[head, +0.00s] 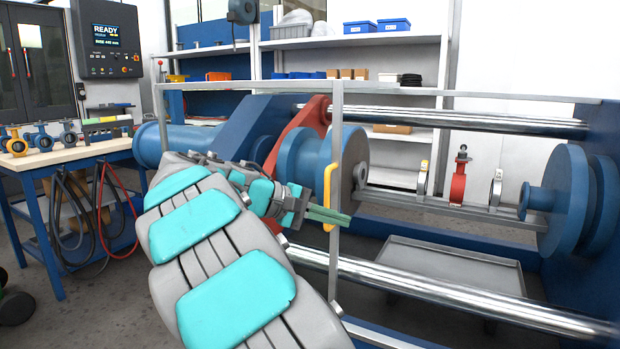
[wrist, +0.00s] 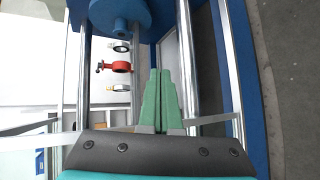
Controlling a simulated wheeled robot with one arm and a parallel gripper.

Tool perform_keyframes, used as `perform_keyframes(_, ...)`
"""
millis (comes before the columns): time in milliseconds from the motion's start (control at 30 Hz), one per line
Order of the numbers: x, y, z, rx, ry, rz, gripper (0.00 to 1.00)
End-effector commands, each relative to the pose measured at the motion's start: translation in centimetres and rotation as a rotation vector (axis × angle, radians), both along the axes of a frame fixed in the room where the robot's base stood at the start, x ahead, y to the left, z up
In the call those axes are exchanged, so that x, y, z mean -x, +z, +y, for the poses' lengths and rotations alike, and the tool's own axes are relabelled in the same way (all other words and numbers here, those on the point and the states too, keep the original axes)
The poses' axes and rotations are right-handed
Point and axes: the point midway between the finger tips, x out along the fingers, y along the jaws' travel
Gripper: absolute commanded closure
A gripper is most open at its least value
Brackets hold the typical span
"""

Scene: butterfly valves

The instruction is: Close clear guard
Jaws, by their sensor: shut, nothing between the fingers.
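The clear guard is a see-through panel in a thin grey frame (head: 336,110), with a yellow handle (head: 327,185) on its right upright. In the head view it covers the left part of the blue test bench, and the right part is uncovered. My gripper (head: 345,219) is shut and empty, with its green fingers at the lower end of the handle. Whether they touch the handle or upright I cannot tell. In the wrist view the closed fingers (wrist: 160,95) point into the bench, and a grey bar (wrist: 213,119) crosses near their base.
Inside the bench, a red valve (head: 458,185) stands between two pale rings on a rail, left of a blue flange (head: 567,195). Chrome rods (head: 450,290) run along the bench, above a grey tray (head: 450,262). A worktable (head: 70,157) with valves stands at left.

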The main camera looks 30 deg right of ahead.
Motion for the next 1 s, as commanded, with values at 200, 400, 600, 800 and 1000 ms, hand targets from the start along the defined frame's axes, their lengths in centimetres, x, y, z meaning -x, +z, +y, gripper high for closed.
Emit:
perform_keyframes(200,-7.7,3.5,3.1,0.202,0.056,-0.03,1.0)
perform_keyframes(400,-13.0,4.9,7.4,0.334,0.103,-0.089,1.0)
perform_keyframes(600,-15.6,4.9,10.9,0.395,0.129,-0.153,1.0)
perform_keyframes(800,-16.4,4.8,12.2,0.412,0.138,-0.183,1.0)
perform_keyframes(1000,-16.3,4.8,10.5,0.415,0.132,-0.184,1.0)
